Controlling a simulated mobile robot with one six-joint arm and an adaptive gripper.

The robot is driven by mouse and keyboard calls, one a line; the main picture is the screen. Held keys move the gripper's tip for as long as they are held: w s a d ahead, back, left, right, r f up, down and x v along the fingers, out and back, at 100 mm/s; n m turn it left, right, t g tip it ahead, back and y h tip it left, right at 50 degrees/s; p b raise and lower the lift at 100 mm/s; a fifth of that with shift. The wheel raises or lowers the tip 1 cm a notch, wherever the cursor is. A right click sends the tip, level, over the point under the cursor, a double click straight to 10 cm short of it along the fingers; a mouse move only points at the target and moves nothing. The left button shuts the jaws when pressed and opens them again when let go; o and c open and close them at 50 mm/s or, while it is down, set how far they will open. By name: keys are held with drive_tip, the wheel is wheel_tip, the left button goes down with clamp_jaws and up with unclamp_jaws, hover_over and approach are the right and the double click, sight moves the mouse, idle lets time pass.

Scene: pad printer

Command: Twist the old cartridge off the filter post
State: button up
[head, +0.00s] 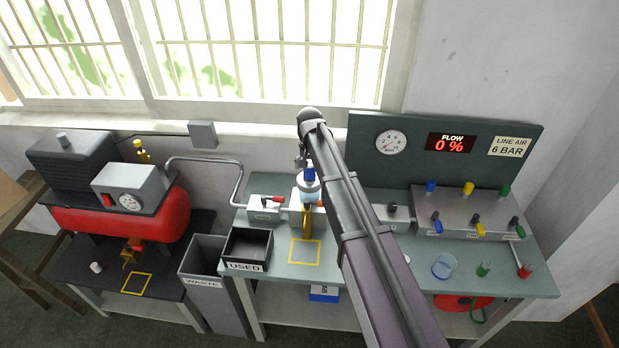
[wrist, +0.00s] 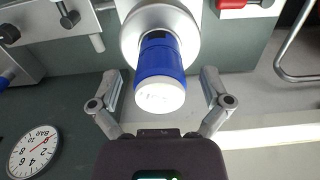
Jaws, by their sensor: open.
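The old cartridge (wrist: 161,62), blue with a whitish end, stands out from a round grey base in the wrist view. In the head view the blue part (head: 309,174) shows on the filter unit at the middle of the bench, just below my arm's end. My gripper (wrist: 161,78) is open, with one finger on each side of the cartridge and a visible gap on both sides. The fingers appear apart from it.
A red-handled valve (head: 266,204) sits left of the filter, joined to a bent pipe (head: 240,172). The USED tray (head: 247,266) and WASTE bin (head: 203,284) stand at the left. A yellow marked square (head: 305,252) in front is empty.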

sight(310, 165)
drive_tip(key=shift+m, duration=2.9)
drive_tip(key=shift+n, duration=0.3)
drive_tip(key=n, duration=1.1)
drive_tip(key=shift+n, duration=0.3)
wheel_tip(310, 165, up, 9)
drive_tip(key=p, duration=0.9)
drive_tip(key=s+d+f+m+b, duration=0.2)
drive_tip(key=s+d+f+b, duration=0.6)
drive_tip(key=s+d, duration=0.2)
drive_tip(key=s+d+f+m+b, duration=0.2)
drive_tip(key=s+d+f+b, duration=0.7)
drive_tip(key=s+d, duration=0.2)
drive_tip(key=shift+s+f+m, duration=0.2)
drive_tip(key=shift+s+m, duration=0.2)
drive_tip(key=shift+s, duration=0.5)
